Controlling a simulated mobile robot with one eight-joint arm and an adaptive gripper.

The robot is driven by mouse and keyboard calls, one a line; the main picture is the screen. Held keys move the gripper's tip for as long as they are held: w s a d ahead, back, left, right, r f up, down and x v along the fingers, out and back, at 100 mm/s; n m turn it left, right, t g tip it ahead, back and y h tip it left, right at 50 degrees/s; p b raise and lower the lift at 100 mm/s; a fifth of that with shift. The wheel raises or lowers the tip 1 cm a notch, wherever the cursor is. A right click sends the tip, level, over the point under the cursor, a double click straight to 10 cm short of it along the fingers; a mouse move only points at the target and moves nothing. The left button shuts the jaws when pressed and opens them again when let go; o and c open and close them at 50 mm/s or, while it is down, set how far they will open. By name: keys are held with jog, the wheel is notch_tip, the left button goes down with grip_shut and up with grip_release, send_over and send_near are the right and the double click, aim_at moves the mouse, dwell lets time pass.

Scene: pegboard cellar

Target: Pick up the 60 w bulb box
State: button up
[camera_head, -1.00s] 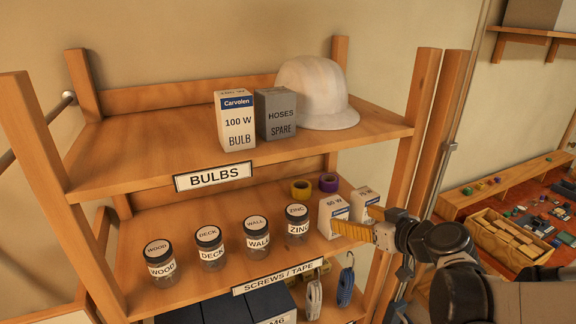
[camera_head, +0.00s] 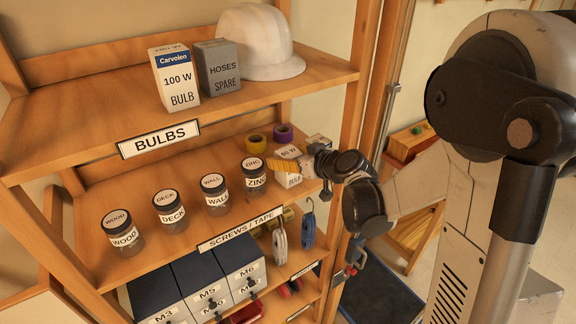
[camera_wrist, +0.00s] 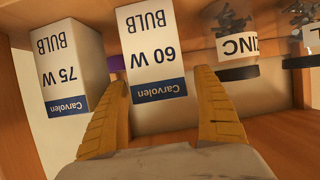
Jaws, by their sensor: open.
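The 60 W bulb box (camera_head: 291,181) is white with a blue Carvolen band and stands on the middle shelf, partly hidden behind my gripper in the head view. In the wrist view the 60 W bulb box (camera_wrist: 152,58) shows upside down. My gripper (camera_wrist: 161,82) is open, with one yellow finger on each side of the box's near end. A gap shows at the right finger; the left finger is very close to the box, and I cannot tell if it touches. In the head view my gripper (camera_head: 286,164) reaches in from the right.
A 75 W bulb box (camera_wrist: 66,62) stands close beside the left finger. The ZINC jar (camera_head: 254,176) is on the other side. Yellow (camera_head: 257,143) and purple (camera_head: 283,133) tape rolls sit behind. A 100 W box (camera_head: 175,80) stands on the upper shelf.

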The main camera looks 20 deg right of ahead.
jog(key=shift+s+r, duration=0.1)
jog(key=shift+s, duration=0.05)
jog(key=shift+c, duration=0.3)
jog(key=c, duration=1.2)
